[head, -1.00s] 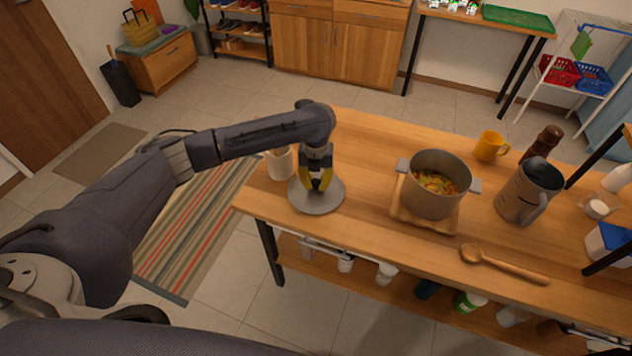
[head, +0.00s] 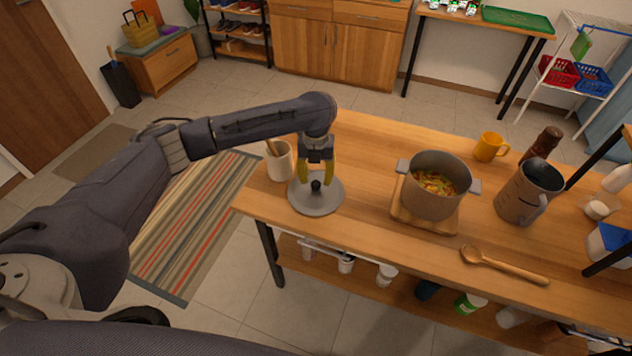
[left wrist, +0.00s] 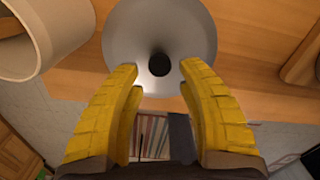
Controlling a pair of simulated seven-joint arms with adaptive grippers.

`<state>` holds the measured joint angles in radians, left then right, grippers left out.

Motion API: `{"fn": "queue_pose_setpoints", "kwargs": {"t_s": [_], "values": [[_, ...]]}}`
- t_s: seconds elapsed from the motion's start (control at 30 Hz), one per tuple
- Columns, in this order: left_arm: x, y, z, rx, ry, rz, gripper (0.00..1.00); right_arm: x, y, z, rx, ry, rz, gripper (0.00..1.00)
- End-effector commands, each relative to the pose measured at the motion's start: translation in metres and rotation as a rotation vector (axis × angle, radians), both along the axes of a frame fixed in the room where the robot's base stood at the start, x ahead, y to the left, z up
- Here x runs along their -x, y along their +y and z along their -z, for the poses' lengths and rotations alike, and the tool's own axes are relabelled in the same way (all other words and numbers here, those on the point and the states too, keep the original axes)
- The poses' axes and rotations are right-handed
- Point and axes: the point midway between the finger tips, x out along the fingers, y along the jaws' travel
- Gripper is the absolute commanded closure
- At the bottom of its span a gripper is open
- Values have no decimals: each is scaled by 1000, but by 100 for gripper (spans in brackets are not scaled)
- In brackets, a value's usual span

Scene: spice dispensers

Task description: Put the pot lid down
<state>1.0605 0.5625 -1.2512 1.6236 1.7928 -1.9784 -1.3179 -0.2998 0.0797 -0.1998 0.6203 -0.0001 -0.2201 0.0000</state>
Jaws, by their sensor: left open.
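The pot lid (head: 316,200) is a grey disc with a dark round knob. It lies flat on the wooden table near its left front corner. In the left wrist view the lid (left wrist: 187,22) shows ahead of the fingers, with its knob between and beyond the tips. My left gripper (head: 317,178) is open, just above the lid, its yellow fingers apart on either side of the knob and not holding it. The fingers also show in the left wrist view (left wrist: 160,80). The uncovered pot (head: 437,183), with colourful food inside, stands on a wooden board. My right gripper is not in view.
A cream utensil holder (head: 280,160) stands close behind the lid, to its left. A wooden spoon (head: 505,264) lies at the front right. A grey jug (head: 527,192) and a yellow mug (head: 489,147) stand to the right. The table between lid and board is clear.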

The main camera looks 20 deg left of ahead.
Motion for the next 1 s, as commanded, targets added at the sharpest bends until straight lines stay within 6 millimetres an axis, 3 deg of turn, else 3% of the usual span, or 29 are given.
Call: {"fn": "queue_pose_setpoints", "kwargs": {"t_s": [0.2, 0.43, 0.63, 1.0], "values": [[-1, 0, -41, -1, -4, 1, 62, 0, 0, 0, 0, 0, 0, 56], [0, 0, -70, -1, -3, 0, 62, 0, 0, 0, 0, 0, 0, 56], [0, 0, -83, 0, -1, -1, 62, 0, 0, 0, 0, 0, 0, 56], [0, 0, -86, 0, 0, -1, 62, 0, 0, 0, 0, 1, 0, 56]]}}
